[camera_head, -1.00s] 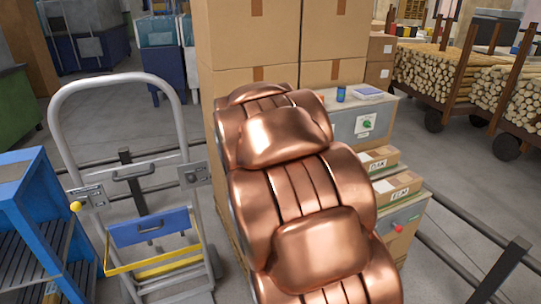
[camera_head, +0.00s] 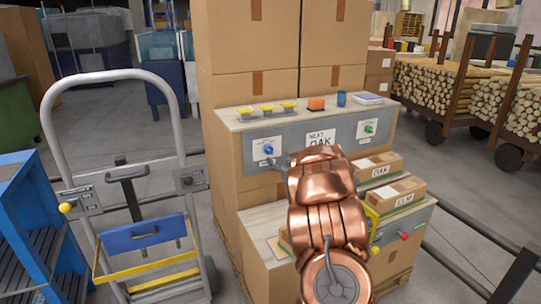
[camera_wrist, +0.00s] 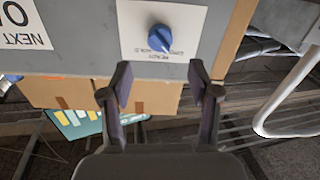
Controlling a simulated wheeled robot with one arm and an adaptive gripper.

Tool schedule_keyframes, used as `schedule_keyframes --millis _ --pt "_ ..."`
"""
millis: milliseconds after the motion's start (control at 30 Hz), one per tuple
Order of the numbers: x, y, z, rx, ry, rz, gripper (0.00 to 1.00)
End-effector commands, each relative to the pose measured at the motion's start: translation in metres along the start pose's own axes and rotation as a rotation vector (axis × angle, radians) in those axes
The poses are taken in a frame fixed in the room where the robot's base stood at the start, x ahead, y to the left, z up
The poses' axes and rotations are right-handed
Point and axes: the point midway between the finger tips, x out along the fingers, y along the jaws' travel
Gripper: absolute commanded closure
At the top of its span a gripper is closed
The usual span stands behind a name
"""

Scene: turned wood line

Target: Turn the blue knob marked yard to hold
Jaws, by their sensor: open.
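The blue knob (camera_head: 268,150) sits on a white label at the left of the grey panel (camera_head: 340,131). It also shows in the wrist view (camera_wrist: 160,38), upside down, ahead of my fingertips. The label's lettering is too small to read surely, and I cannot tell which mark the knob points to. My gripper (camera_wrist: 160,82) is open and empty, its two fingers apart on either side of the knob's line, short of it and not touching. In the head view my copper-coloured arm hides most of the gripper, just right of the knob.
A green knob (camera_head: 369,128) is at the panel's right, past a NEXT OAK sign (camera_head: 320,140). Yellow buttons, an orange block (camera_head: 316,103) and a blue cup (camera_head: 342,99) stand on top. Labelled boxes (camera_head: 397,190) lie at lower right. A hand truck (camera_head: 122,82) stands left.

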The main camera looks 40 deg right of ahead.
Motion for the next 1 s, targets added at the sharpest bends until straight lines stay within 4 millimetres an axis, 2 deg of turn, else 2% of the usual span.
schedule_keyframes --millis 267,800,1000 --pt "0.015 0.0 0.001 0.001 -0.001 -0.001 0.39" --pt "0.071 0.0 0.001 0.001 -0.001 -0.001 0.39" --pt "0.077 0.0 0.001 0.001 -0.001 0.0 0.39"
